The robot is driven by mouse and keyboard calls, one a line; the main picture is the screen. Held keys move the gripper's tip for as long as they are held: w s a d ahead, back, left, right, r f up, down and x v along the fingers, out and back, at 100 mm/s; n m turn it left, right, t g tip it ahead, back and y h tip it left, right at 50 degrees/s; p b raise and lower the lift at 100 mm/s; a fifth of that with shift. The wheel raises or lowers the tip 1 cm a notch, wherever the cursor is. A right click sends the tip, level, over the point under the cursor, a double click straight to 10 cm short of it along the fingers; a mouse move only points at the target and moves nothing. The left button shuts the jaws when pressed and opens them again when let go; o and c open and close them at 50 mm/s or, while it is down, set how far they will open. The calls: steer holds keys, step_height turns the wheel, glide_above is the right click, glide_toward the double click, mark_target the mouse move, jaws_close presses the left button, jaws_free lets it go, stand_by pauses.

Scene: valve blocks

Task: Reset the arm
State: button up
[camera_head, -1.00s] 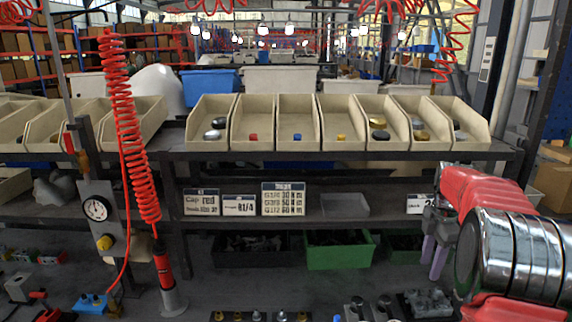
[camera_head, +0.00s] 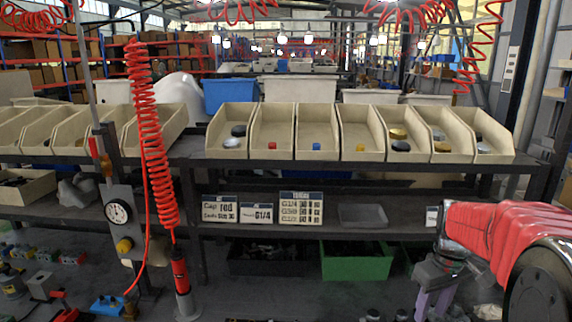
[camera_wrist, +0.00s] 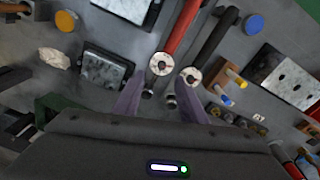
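My arm shows at the right edge of the head view, red with a dark round joint. My gripper (camera_head: 431,303) hangs below it with two purple fingers pointing down. In the wrist view my gripper (camera_wrist: 159,88) has its fingers apart, with nothing held between them. Below the fingers are a red-handled tool (camera_wrist: 182,30) and a black-handled tool (camera_wrist: 214,38), each with a pale round end. They appear to lie on the grey work surface, apart from the fingers.
Cream bins (camera_head: 318,140) with caps and small parts line the shelf. A green crate (camera_head: 357,262) stands below the shelf. The wrist view shows several fittings and a dark block (camera_wrist: 105,72).

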steer(key=s+a+r+m+t, duration=0.1)
steer(key=s+a+r+t, duration=0.1)
steer(key=s+a, duration=0.7)
steer(key=s+a+r+m+t, duration=0.1)
steer(key=s+a+r+t, duration=0.1)
steer(key=s+a+r, duration=0.3)
steer(key=shift+s+a+m+t, duration=0.4)
steer(key=shift+s+a, duration=1.7)
steer(key=shift+s, duration=0.6)
